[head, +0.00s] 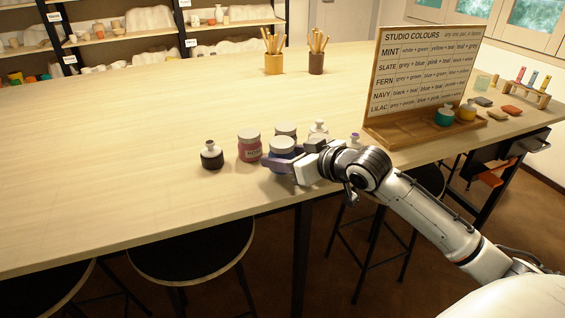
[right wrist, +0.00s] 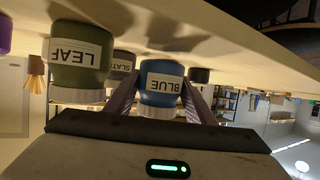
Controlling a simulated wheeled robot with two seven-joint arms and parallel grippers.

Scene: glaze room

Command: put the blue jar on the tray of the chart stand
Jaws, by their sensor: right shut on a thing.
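The blue jar (head: 283,153) has a white lid and stands near the front edge of the table, among other jars. In the right wrist view, which is upside down, its label reads BLUE (right wrist: 162,84). My right gripper (head: 284,163) is shut on it, with a finger on each side (right wrist: 160,98). The jar looks upright, at or very near the tabletop. The chart stand (head: 424,70) is to the right. My left gripper is not in view.
A rose jar (head: 249,148) and a black bottle (head: 211,157) stand left of the blue jar. A slate jar (right wrist: 124,62) and a green LEAF jar (right wrist: 80,60) are close by. Brush pots (head: 274,63) stand farther back. The tray's left part is clear.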

